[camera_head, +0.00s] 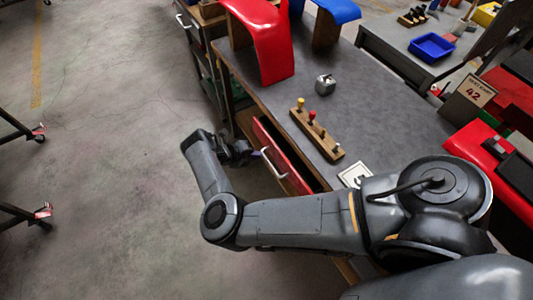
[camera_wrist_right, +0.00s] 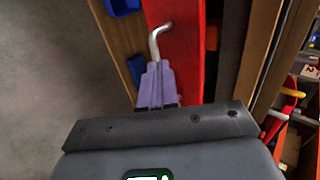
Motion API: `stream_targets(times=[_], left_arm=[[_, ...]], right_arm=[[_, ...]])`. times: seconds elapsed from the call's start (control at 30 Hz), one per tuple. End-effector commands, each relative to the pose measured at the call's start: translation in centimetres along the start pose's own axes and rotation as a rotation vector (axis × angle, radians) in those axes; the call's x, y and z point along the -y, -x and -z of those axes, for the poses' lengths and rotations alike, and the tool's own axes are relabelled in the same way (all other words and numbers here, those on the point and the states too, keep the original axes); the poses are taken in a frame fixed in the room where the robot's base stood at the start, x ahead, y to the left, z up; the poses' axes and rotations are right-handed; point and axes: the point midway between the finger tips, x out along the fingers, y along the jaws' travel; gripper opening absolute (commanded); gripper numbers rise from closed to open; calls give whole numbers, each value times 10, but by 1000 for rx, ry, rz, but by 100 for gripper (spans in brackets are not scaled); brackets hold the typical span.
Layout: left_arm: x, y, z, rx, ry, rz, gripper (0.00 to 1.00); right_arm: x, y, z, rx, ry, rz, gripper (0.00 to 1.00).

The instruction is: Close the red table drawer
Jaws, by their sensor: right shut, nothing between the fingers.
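The red drawer (camera_head: 281,152) is under the grey-topped table (camera_head: 350,110), and its front stands out a little from the table edge. A pale metal handle (camera_head: 272,168) is on its front. In the right wrist view the red drawer front (camera_wrist_right: 188,60) runs top to bottom, with the bent handle (camera_wrist_right: 158,36) near the top. My right gripper (camera_head: 254,154) is beside the drawer front, near the handle. Its purple fingers (camera_wrist_right: 157,68) are shut and empty, pointing at the handle's lower end; I cannot tell whether they touch. My left gripper is not in view.
Clear floor (camera_head: 120,150) lies left of the table. A blue bin (camera_head: 432,47) is on another table.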

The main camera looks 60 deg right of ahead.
Motion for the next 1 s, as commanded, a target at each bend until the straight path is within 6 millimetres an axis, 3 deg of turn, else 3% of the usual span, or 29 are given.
stream_targets(times=[0.1, 0.3, 0.87, 1.0], left_arm=[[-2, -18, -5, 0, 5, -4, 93], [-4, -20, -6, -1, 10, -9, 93], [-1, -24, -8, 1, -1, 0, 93], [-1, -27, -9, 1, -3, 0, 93]], right_arm=[[-4, -25, 0, -1, -3, 1, 0], [17, -39, 0, 0, -4, 1, 0], [28, -47, 0, 1, 0, 0, 0], [36, -59, -6, -1, -4, 1, 0]])
